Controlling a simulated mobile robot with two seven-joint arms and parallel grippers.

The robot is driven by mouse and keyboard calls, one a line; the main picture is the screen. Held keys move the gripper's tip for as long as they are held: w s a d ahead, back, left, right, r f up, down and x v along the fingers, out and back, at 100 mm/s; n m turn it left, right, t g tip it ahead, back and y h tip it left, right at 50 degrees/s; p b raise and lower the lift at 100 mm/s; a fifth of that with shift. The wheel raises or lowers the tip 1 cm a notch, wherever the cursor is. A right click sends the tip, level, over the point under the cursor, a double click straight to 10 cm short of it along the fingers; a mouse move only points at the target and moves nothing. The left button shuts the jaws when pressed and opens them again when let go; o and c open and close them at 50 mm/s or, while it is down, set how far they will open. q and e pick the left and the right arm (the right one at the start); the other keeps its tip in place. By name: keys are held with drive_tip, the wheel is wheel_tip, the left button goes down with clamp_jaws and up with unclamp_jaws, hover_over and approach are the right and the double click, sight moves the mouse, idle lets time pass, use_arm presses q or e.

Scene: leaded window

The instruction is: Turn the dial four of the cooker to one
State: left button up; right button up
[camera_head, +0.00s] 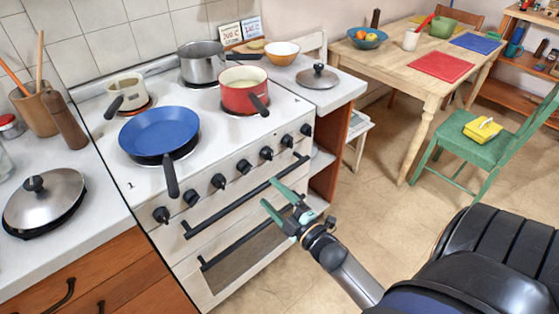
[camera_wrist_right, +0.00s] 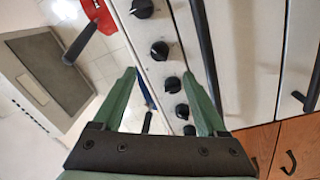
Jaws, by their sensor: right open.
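The white cooker (camera_head: 185,237) has a front row of several black dials. Counted from the left, the fourth dial (camera_head: 243,166) is near the middle; its pointer setting is too small to read. My right gripper (camera_head: 270,193) is open and empty, in front of the cooker near the upper oven handle, below and right of that dial, apart from it. In the right wrist view the open fingers (camera_wrist_right: 163,75) point toward the dial row, with one dial (camera_wrist_right: 172,84) showing between them. I cannot tell which number that is. My left gripper is not in view.
A blue pan (camera_head: 160,130), a red pot (camera_head: 243,92), a grey pot (camera_head: 203,64) and a cream pot (camera_head: 126,90) stand on the hob. The blue pan's handle overhangs the dials. Two dark handles (camera_head: 240,203) cross the cooker front. Floor to the right is partly clear.

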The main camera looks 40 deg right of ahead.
drive_tip(key=shift+s, duration=1.35)
